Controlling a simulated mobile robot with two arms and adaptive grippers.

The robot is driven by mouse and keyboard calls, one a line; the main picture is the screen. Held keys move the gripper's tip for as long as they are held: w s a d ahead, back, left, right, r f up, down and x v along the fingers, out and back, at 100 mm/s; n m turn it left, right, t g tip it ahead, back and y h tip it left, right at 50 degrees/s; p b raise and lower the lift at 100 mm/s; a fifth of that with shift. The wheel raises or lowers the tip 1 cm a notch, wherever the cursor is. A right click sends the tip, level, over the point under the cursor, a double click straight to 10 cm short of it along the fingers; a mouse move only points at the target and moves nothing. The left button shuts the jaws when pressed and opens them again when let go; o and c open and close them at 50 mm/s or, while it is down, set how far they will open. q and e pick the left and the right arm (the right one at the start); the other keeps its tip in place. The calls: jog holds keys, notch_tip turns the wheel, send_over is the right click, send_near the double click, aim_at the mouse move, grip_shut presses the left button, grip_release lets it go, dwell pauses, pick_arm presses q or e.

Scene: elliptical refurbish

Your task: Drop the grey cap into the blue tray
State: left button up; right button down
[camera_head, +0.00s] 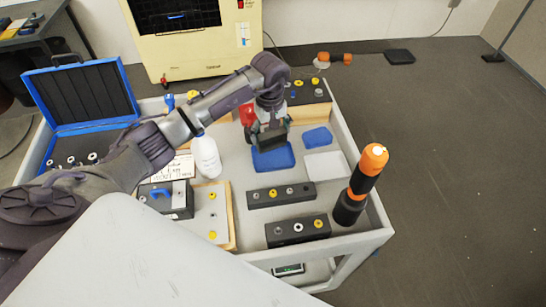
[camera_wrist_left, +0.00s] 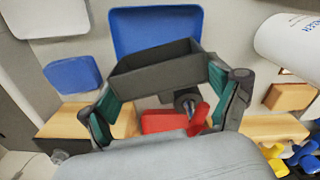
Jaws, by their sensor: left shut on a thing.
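My left gripper (camera_head: 271,128) is shut on a dark grey, box-shaped hollow cap (camera_head: 272,138). In the left wrist view the two fingers (camera_wrist_left: 165,100) grip the cap (camera_wrist_left: 155,68) from both sides, with its hollow showing. A blue tray (camera_head: 272,159) lies on the cart top just below and in front of the cap in the head view; the cap covers its far part. The tray also shows behind the cap in the left wrist view (camera_wrist_left: 150,30). It looks empty where visible. I cannot tell the exact height of the cap above it. My right gripper is not in view.
A smaller blue tray (camera_head: 317,138) and a white tray (camera_head: 325,165) lie to the right. A white bottle (camera_head: 206,157) stands left, a red object (camera_head: 247,115) behind. Black blocks (camera_head: 280,195) and an orange-black cylinder (camera_head: 360,185) occupy the front and right.

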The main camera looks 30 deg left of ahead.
pick_arm(q)
jog(key=o, duration=1.5)
jog(key=shift+o, duration=0.2)
jog(key=shift+r, duration=0.3)
notch_tip(320, 180, up, 12)
jog(key=shift+f, duration=0.25)
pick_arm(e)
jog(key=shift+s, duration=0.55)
